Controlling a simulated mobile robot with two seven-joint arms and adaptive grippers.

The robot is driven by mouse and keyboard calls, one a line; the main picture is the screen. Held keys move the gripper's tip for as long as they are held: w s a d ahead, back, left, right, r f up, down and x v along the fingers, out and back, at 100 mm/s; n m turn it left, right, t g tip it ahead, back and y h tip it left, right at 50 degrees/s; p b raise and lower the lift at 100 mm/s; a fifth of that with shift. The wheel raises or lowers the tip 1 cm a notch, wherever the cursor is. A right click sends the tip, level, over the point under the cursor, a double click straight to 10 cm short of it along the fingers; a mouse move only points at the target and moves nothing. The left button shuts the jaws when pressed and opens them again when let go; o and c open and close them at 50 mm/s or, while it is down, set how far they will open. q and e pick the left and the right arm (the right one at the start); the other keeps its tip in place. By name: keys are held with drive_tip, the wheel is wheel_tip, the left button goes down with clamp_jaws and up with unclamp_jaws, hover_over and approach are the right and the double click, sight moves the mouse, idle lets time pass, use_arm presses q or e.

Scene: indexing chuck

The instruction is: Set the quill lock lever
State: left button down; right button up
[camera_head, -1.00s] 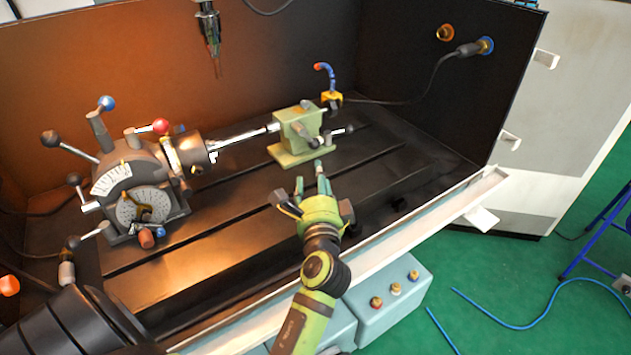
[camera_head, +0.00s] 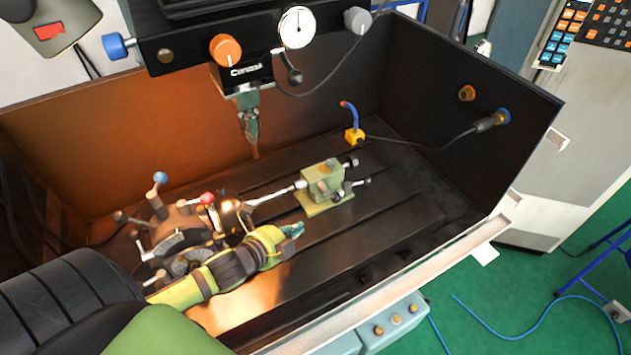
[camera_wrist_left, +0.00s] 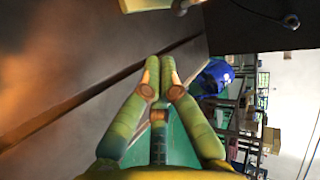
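The green tailstock (camera_head: 322,184) stands on the dark slotted table, with dark ball-ended levers (camera_head: 362,182) on its right side. Another dark-knobbed lever (camera_head: 292,74) hangs below the dial on the machine head. I cannot tell from the pictures which is the quill lock lever. My left gripper (camera_head: 294,231) is low over the table, in front of and left of the tailstock, apart from it. In the left wrist view its fingers (camera_wrist_left: 160,72) are together with nothing seen between them. My right gripper is not in view.
The indexing head (camera_head: 178,235) with several levers stands left, partly behind my arm. The spindle (camera_head: 248,105) with its tool hangs above the table. A blue-hosed yellow block (camera_head: 354,135) stands behind the tailstock. The pale front rail (camera_head: 440,262) edges the enclosure. The table's right end is clear.

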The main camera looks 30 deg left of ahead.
sight(329, 192)
use_arm(q)
drive_tip(key=b+x, duration=0.4)
drive_tip(key=f+b+x, duration=0.1)
drive_tip(key=b+x, duration=0.4)
drive_tip(key=shift+s, duration=0.15)
drive_tip(key=w, duration=0.1)
drive_tip(key=w+b, duration=0.1)
drive_tip(key=w, duration=0.1)
drive_tip(key=shift+w+d+r+b, duration=0.1)
drive_tip(key=shift+d+r+b, duration=0.05)
drive_tip(key=shift+d+b, duration=0.2)
drive_tip(key=shift+w+r, duration=0.15)
drive_tip(key=shift+w, duration=0.4)
drive_tip(key=shift+b, duration=0.3)
drive_tip(key=shift+w+b, duration=0.1)
drive_tip(key=shift+b, duration=0.3)
